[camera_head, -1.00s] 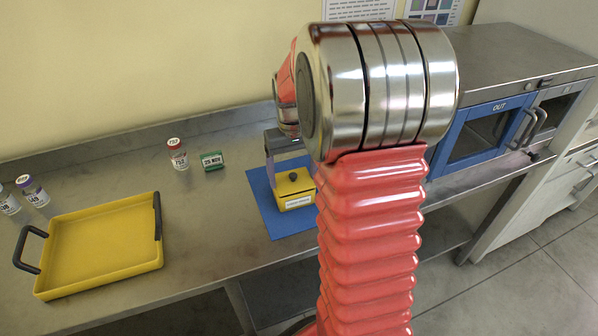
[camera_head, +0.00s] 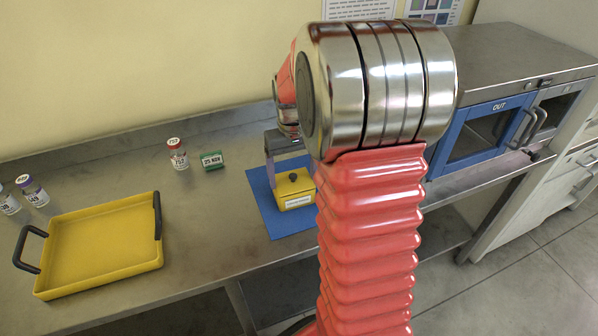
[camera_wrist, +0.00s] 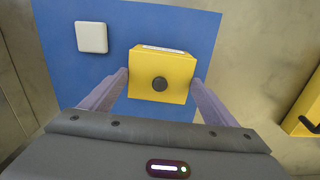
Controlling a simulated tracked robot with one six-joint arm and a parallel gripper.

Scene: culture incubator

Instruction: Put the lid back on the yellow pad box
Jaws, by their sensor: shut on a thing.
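The yellow pad box (camera_head: 296,203) stands on a blue mat (camera_head: 266,206) on the steel bench, with a label on its front. Its yellow lid (camera_head: 287,184) with a black knob is on top; the seam between lid and box is too small to judge. In the wrist view the lid (camera_wrist: 145,83) lies between the two fingers of my gripper (camera_wrist: 160,80), one at each side, with the knob in the middle. My gripper is shut on the lid. My arm hides the right part of the mat in the head view.
A white square pad (camera_wrist: 91,37) lies on the mat beside the box. A yellow tray (camera_head: 100,245) with black handles stands at left. The blue-framed incubator door (camera_head: 487,130) is right.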

